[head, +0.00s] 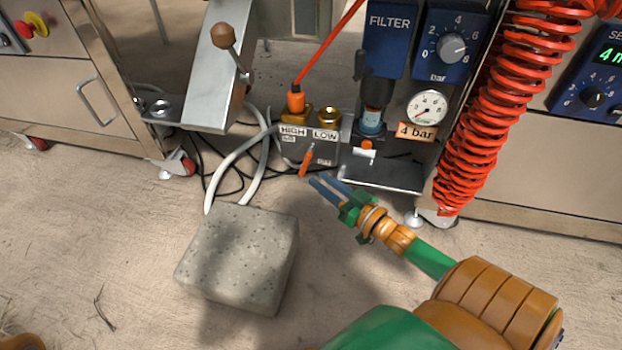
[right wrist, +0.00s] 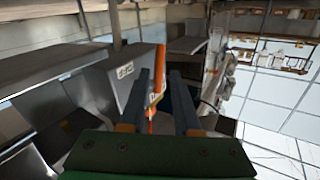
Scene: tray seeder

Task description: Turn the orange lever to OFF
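The orange lever (head: 307,160) is a short tilted stick on the front of the grey valve block (head: 325,150), below the HIGH and LOW labels. Small labels beside it are too small to read in the head view. My right gripper (head: 314,182) has its two blue-grey fingers apart, just below and to the right of the lever. In the right wrist view an orange bar, apparently the lever (right wrist: 160,72), shows beyond and between the open fingertips (right wrist: 160,77). I cannot tell whether a finger touches it. My left gripper is not in view.
A speckled stone block (head: 240,258) stands on the floor at the left of my right gripper. A FILTER unit (head: 388,40), a gauge (head: 427,108) and a red coiled hose (head: 500,90) are to the right. White hoses (head: 236,155) and dark cables run left of the valve block.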

